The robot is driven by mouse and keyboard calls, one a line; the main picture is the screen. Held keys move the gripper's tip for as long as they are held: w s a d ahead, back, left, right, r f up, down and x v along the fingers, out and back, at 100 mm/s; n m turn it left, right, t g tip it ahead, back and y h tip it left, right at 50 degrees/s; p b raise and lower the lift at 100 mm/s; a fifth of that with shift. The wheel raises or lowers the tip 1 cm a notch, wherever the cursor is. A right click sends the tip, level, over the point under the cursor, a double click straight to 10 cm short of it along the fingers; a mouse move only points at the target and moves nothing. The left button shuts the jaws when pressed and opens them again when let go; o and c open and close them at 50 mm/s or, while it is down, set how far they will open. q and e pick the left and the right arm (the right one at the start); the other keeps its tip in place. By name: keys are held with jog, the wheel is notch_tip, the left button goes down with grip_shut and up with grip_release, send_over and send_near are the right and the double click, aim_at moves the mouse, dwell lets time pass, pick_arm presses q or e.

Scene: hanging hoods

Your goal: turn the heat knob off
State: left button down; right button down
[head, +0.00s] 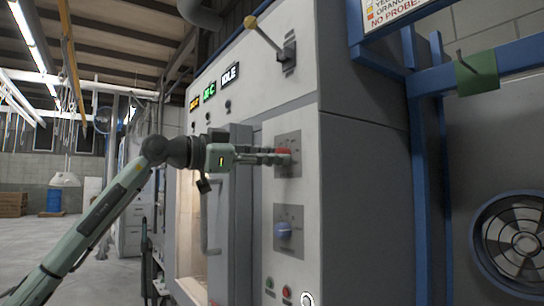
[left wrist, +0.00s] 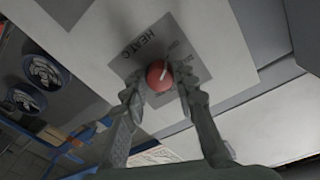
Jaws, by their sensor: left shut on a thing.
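The heat knob is red and round with a white pointer line, on a grey plate marked HEAT C. It shows in the left wrist view (left wrist: 159,75) and, partly hidden by the fingers, in the head view (head: 285,153). My left gripper (head: 278,158) reaches the panel from the left and is shut on the heat knob. In the left wrist view its fingers (left wrist: 160,92) stand on either side of the knob. The pointer slants in that view; the plate's smaller markings are too blurred to read. My right gripper is not in view.
A yellow-tipped lever (head: 265,35) is above. Small lit displays (head: 209,91) are at upper left. A vertical handle (head: 208,220) stands left of the panel. A blue frame (head: 425,150) and fan (head: 510,243) are at right.

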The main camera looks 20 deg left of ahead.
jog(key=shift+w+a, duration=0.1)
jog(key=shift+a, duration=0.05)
pick_arm(q)
jog(key=c, duration=1.5)
grip_release()
jog(key=shift+c, duration=0.2)
jog(key=o, duration=0.4)
jog(key=shift+c, duration=0.2)
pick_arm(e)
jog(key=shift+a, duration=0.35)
pick_arm(q)
jog(key=v, duration=1.2)
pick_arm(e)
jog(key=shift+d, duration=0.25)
